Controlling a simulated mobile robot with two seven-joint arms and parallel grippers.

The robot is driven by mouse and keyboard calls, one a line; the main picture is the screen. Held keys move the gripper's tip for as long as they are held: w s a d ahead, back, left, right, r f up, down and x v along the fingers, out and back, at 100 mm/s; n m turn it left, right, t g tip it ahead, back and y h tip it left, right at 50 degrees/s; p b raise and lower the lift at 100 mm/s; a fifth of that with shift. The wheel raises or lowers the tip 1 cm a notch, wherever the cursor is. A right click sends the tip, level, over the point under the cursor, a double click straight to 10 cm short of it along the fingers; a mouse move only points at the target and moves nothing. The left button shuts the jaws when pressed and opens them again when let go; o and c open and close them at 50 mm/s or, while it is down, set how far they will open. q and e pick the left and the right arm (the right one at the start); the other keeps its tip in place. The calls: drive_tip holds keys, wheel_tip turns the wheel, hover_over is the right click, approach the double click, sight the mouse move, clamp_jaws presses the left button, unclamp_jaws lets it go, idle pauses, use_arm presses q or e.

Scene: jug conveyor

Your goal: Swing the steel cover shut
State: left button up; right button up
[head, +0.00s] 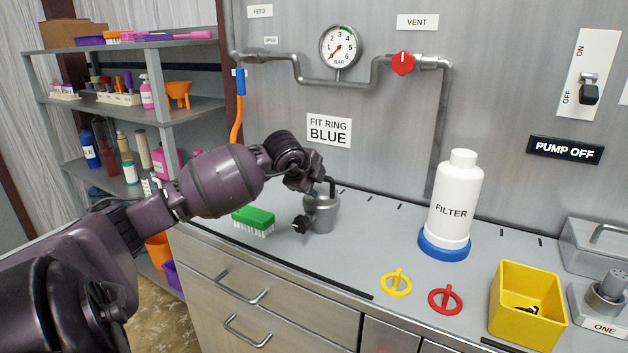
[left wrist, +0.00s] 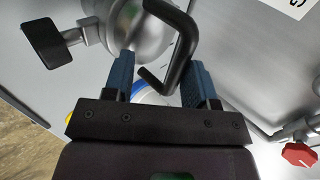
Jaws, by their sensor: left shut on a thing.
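The steel cover (head: 321,214) shows in the head view as a round grey metal body on the counter by the back wall. A black knob (head: 301,224) sticks out on its left. In the left wrist view the round steel part (left wrist: 138,32) lies beyond my fingers, with a black paddle (left wrist: 52,44) beside it. My left gripper (head: 325,184) is over the steel body. Its blue fingers (left wrist: 158,85) are shut on the bent black handle (left wrist: 183,52). The gripper partly hides the top of the steel body in the head view. My right gripper is not in view.
A green brush (head: 253,215) lies left of the steel body. A white filter (head: 455,195) stands on a blue ring to the right. A yellow ring (head: 396,284), a red ring (head: 445,300) and a yellow bin (head: 527,306) are nearer the front. Pipes run along the wall.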

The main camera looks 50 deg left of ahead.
use_arm(q)
drive_tip(key=p+v, duration=0.1)
drive_tip(key=v, duration=0.9)
drive_tip(key=shift+s+r, duration=0.25)
drive_tip(key=shift+r, duration=0.05)
drive_tip(key=shift+d, duration=0.1)
